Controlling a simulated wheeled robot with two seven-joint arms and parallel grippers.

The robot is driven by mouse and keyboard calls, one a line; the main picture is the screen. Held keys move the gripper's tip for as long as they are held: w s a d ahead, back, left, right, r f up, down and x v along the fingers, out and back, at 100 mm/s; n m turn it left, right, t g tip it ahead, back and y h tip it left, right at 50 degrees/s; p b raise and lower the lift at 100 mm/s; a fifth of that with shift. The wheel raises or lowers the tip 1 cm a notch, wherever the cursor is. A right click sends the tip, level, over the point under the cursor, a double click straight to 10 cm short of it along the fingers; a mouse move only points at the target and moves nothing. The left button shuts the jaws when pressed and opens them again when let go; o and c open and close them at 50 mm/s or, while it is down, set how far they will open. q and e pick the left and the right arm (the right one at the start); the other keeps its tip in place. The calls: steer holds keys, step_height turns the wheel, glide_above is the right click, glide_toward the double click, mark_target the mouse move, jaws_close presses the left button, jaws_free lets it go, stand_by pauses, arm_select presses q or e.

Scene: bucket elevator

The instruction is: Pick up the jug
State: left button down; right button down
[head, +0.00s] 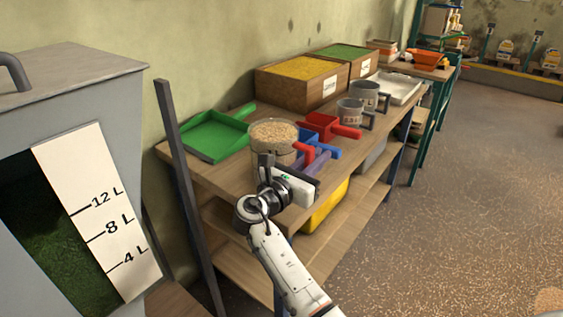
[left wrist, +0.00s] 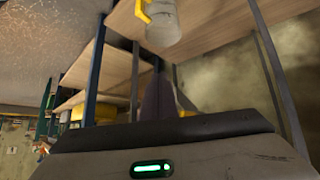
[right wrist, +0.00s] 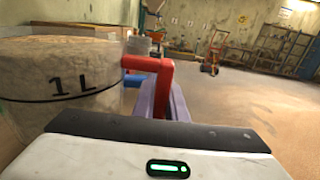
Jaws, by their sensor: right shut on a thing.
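In the head view, a clear jug (head: 273,139) full of pale grain is at the near end of the bench top. In the right wrist view the jug (right wrist: 62,75) fills the left side, with a black "1 L" mark and a red handle (right wrist: 150,65). My right gripper (head: 312,163) is shut on this red handle; its purple fingers (right wrist: 166,100) hide part of it. The jug looks upright; whether its base touches the bench is unclear. My left gripper (left wrist: 158,95) shows only in its wrist view, and its fingers look together and empty.
A green tray (head: 213,137) lies left of the jug. Red (head: 325,127) and blue scoops, grey cups (head: 350,110) and grain boxes (head: 300,82) stand behind it. The left wrist view shows a clear vessel with a yellow handle (left wrist: 163,22). A dark post (head: 185,180) stands at the bench's left end.

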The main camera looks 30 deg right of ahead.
step_height(320, 180, up, 10)
steer(key=p, duration=0.2)
steer(key=shift+r, duration=0.25)
stand_by(0.5)
